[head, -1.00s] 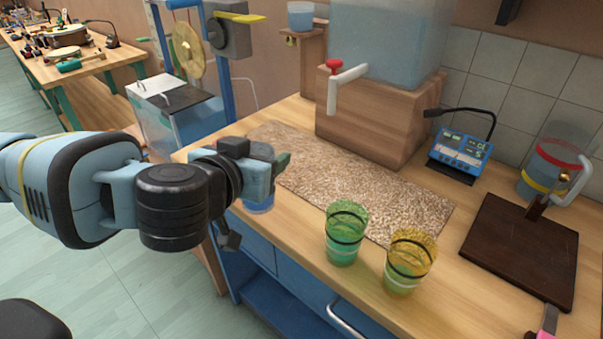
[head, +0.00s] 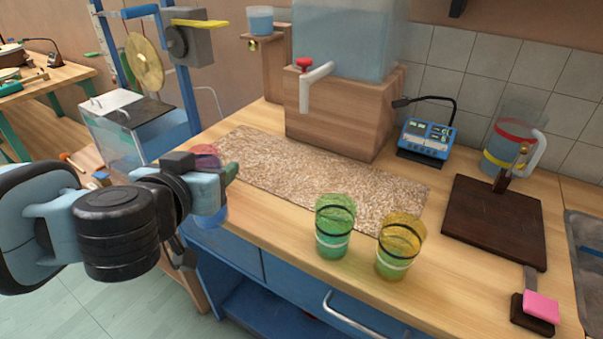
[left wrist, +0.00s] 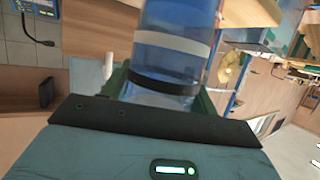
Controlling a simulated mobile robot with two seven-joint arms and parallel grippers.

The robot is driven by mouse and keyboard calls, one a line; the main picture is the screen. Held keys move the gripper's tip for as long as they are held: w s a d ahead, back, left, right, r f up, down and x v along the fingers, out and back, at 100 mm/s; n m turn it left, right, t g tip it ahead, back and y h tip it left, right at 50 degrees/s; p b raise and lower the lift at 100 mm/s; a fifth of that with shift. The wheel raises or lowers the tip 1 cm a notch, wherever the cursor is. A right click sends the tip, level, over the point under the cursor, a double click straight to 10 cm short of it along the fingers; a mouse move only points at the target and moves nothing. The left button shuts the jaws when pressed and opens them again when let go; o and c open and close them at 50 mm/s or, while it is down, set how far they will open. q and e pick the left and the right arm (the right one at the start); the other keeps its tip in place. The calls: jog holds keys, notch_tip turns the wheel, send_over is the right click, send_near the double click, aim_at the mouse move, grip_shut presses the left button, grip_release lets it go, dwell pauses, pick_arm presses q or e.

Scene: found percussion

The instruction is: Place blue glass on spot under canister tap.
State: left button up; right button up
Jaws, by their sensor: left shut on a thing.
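My left gripper (head: 215,185) is shut on the blue glass (left wrist: 172,50) and holds it by its side. In the head view the glass shows above and below the fingers, with a pinkish rim and a blue base (head: 210,238), over the counter's front left edge. The clear canister (head: 350,35) stands on a wooden block. Its white tap (head: 314,88) with a red knob hangs over the speckled mat (head: 300,172). The held glass is left of and nearer than the tap. No separate marked spot shows on the mat. My right gripper is out of view.
A green glass (head: 334,228) and a yellow glass (head: 400,246) stand at the mat's front right. A blue meter (head: 426,137), a jug (head: 507,150) and a dark board (head: 495,220) are farther right. The mat below the tap is clear.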

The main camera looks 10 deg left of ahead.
pick_arm(q)
jog(key=w+d+f+b, duration=0.1)
jog(key=w+d+b, duration=0.1)
jog(key=d+b, duration=0.2)
jog(key=w+d+f+b, duration=0.2)
jog(key=d+b, duration=0.3)
jog(key=d, duration=0.3)
jog(key=shift+x, duration=0.85)
jog(key=shift+w+r, duration=0.1)
jog(key=shift+r, duration=0.15)
